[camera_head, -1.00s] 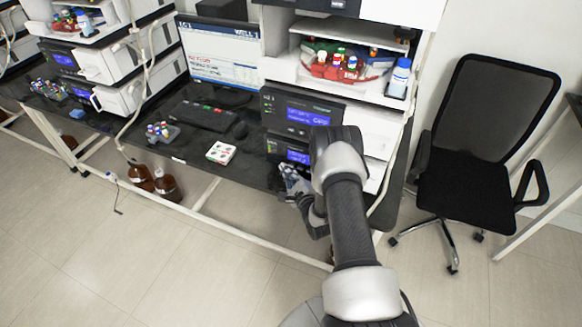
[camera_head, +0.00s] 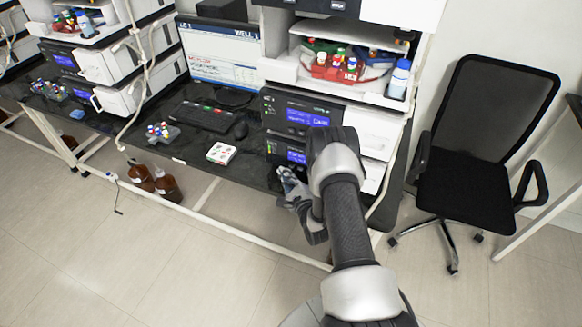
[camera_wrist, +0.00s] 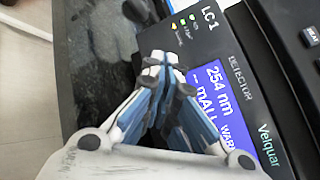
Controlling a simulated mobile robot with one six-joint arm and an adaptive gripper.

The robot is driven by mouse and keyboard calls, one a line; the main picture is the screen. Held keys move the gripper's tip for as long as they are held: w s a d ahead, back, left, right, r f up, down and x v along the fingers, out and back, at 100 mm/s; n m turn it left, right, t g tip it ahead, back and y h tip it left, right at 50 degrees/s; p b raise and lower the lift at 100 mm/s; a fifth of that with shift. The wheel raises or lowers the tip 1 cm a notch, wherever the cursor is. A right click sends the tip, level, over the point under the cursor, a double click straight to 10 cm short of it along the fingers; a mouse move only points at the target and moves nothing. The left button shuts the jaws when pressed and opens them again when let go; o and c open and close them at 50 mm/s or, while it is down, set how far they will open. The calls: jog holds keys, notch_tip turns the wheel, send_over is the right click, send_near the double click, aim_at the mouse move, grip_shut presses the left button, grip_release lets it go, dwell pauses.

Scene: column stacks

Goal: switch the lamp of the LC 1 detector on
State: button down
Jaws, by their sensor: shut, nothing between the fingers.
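The LC 1 detector (camera_wrist: 240,70) fills the right of the wrist view, with "LC-1", "DETECTOR" and "Velquar" printed on its dark front. Its blue screen (camera_wrist: 212,92) reads "254 nm" and a partly covered line with "mAU" and "WAR"; the rest is hidden. In the head view my gripper (camera_head: 286,180) is at the bench's front edge, beside the detector's lower front (camera_head: 280,150).
Bottles stand on the shelf above. A black chair (camera_head: 470,180) stands at the right. Brown bottles (camera_head: 166,187) stand below the bench.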

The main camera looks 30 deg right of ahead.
jog(key=s+a, duration=0.1)
jog(key=a, duration=0.1)
jog(key=s+a+p, duration=0.1)
jog(key=s+a, duration=0.1)
dwell(0.4)
dwell(0.6)
jog(key=w+r+n+g, duration=0.2)
jog(key=w+r+n, duration=0.35)
jog(key=r, duration=0.25)
jog(key=s+a+r+n+g, duration=0.2)
jog(key=a+r+n, duration=0.15)
jog(key=r, duration=0.55)
jog(key=s+a+r+n+g, duration=0.15)
jog(key=r+n, duration=0.35)
jog(key=r, duration=0.5)
jog(key=s+a+r+n+g, duration=0.2)
jog(key=s+r+n, duration=0.15)
jog(key=s, duration=0.25)
jog(key=s+a+r+n+g, duration=0.2)
jog(key=s+a+r+n, duration=0.15)
jog(key=s, duration=0.35)
jog(key=s+a+r+n+g+y, duration=0.1)
jog(key=s+a+n, duration=0.1)
jog(key=s, duration=0.8)
jog(key=s+a+r+n+g, duration=0.1)
jog(key=s+n, duration=0.3)
jog(key=s, duration=0.7)
jog(key=shift+s+a+r+g+y, duration=0.3)
jog(key=shift+a+g+y, duration=0.1)
jog(key=shift+a+g, duration=0.25)
